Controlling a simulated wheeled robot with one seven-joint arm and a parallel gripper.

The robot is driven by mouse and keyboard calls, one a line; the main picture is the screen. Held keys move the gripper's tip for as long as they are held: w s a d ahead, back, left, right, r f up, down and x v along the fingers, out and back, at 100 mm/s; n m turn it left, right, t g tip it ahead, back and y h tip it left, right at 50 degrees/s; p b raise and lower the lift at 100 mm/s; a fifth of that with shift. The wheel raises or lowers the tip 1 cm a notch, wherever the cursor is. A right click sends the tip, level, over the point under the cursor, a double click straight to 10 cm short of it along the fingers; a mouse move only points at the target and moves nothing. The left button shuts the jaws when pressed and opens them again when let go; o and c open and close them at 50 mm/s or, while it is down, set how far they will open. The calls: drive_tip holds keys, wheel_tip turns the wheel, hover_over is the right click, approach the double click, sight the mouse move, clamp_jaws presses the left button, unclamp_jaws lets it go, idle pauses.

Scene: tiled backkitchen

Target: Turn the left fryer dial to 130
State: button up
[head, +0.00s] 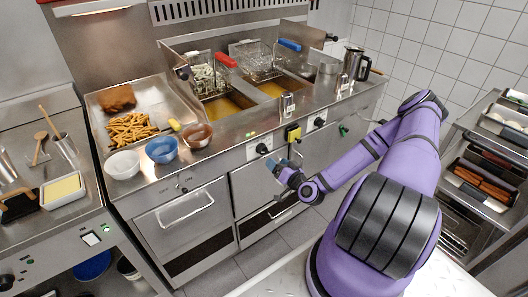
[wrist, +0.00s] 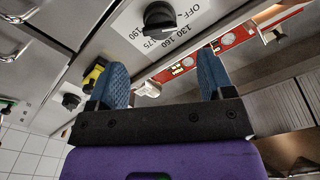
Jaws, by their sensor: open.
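The left fryer dial (head: 262,148) is a black knob on the steel front panel, below the left fryer basin. In the wrist view the dial (wrist: 160,17) is large at the top, beside a white label marked OFF, 130, 160, 175 and 190. I cannot tell which mark it points to. My gripper (head: 284,171) is in front of the panel, below and right of the left dial. In the wrist view my gripper (wrist: 163,60) has its two blue fingers wide apart with nothing between them, and the dial is apart from them, beyond the tips.
The right fryer dial (head: 319,122) and a yellow block-like fitting (head: 293,134) are on the same panel; both also show in the wrist view. Red-handled (head: 226,60) and blue-handled (head: 290,45) baskets sit above. Bowls stand at the counter's front edge. Floor before the fryer is open.

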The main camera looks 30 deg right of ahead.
sight(266, 152)
drive_tip(key=w, duration=0.9)
drive_tip(key=shift+w+a, duration=0.1)
drive_tip(key=shift+a, duration=0.05)
drive_tip(key=c, duration=0.9)
drive_tip(key=shift+m, duration=0.4)
drive_tip(key=m, duration=0.3)
drive_tip(key=shift+m, duration=1.9)
